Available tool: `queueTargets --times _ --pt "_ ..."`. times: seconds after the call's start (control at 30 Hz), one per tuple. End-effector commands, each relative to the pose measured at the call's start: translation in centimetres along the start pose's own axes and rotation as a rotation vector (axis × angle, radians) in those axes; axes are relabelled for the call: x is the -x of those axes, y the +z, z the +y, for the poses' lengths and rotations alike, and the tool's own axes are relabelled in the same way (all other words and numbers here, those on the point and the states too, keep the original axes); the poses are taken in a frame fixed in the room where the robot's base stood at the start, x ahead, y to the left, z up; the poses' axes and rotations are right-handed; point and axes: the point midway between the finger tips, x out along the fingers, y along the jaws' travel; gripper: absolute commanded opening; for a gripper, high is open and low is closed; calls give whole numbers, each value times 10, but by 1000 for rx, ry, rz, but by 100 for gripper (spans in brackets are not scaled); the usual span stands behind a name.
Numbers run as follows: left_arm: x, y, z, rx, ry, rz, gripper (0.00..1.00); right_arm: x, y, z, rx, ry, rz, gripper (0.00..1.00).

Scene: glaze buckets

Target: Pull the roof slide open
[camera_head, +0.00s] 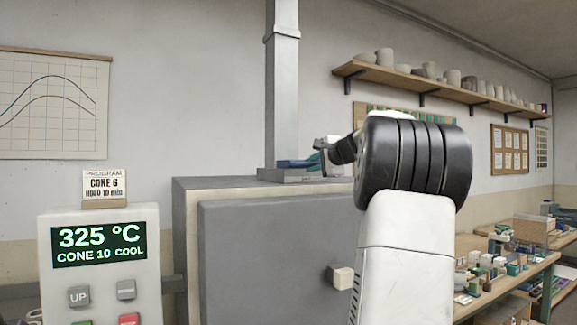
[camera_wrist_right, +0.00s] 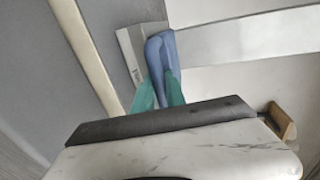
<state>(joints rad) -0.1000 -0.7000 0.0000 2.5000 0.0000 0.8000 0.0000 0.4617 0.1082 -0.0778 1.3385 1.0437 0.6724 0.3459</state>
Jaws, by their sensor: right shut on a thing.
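The roof slide is at the foot of the square flue on top of the grey kiln. Its blue handle (camera_head: 295,163) shows in the head view, just left of my right gripper (camera_head: 322,160). In the right wrist view, the blue handle (camera_wrist_right: 158,50) stands between the teal fingertips of my right gripper (camera_wrist_right: 159,88). The gripper is shut on it. A light grey piece with a small label (camera_wrist_right: 130,50) lies beside the handle. My right forearm hides part of the kiln top and door in the head view. My left gripper is not in view.
The flue (camera_head: 283,90) rises behind the handle. A control panel (camera_head: 100,262) reads 325 °C at front left. A shelf of pots (camera_head: 440,83) and a cluttered workbench (camera_head: 500,270) are at right.

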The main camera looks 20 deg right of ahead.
Motion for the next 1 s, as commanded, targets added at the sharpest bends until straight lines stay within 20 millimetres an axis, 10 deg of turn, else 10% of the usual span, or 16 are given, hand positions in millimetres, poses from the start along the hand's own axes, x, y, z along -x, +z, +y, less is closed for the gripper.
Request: queueTargets --times 0.27,0.6,0.73,1.0 --pt "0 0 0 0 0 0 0 47 -1 10 -1 1 2 0" --pt "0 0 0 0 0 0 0 52 0 12 0 2 -2 0" --pt "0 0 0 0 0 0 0 52 0 12 0 2 -2 38" --pt "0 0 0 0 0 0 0 52 0 12 0 1 -1 38"
